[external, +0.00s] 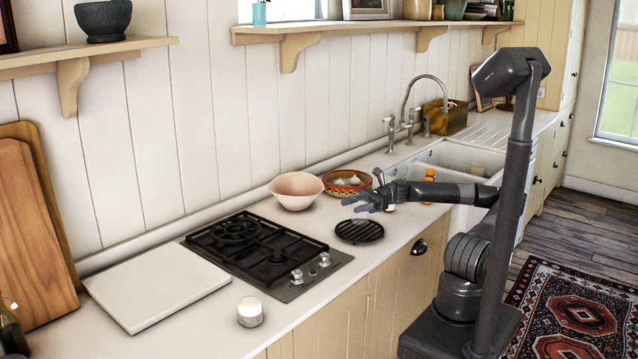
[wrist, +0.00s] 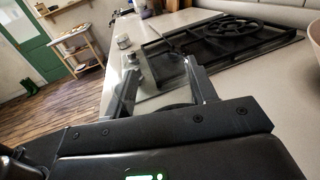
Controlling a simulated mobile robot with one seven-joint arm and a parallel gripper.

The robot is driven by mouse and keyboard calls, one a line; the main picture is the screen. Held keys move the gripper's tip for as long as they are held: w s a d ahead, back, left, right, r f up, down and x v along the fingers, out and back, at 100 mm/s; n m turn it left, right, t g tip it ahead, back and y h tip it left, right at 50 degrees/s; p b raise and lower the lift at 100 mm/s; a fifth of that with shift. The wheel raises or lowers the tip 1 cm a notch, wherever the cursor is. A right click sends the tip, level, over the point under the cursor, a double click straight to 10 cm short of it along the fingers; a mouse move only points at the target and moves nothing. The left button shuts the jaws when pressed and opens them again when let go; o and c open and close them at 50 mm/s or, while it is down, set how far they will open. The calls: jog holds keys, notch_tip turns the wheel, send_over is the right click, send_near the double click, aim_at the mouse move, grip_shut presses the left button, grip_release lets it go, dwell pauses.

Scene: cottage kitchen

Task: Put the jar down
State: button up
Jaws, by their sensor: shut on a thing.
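My gripper (external: 358,204) is above the counter, over a dark round ribbed trivet (external: 360,232), with a gap beneath it. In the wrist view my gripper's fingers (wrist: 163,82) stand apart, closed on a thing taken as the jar. The jar's outline is hardly readable between the fingers in either view, so its shape and tilt cannot be told. A small pale lidded jar or candle (external: 250,312) stands apart on the counter, in front of the white board.
The black gas hob (external: 258,250) lies left of my gripper, its knobs facing the front edge. A pink bowl (external: 296,191) and a basket with garlic (external: 347,182) stand behind. An orange bottle (external: 428,176) stands near the sink (external: 460,160). Bare counter surrounds the trivet.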

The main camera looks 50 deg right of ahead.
jog(key=shift+f, duration=1.25)
jog(key=shift+f, duration=0.1)
jog(key=o, duration=1)
jog(key=v, duration=1.2)
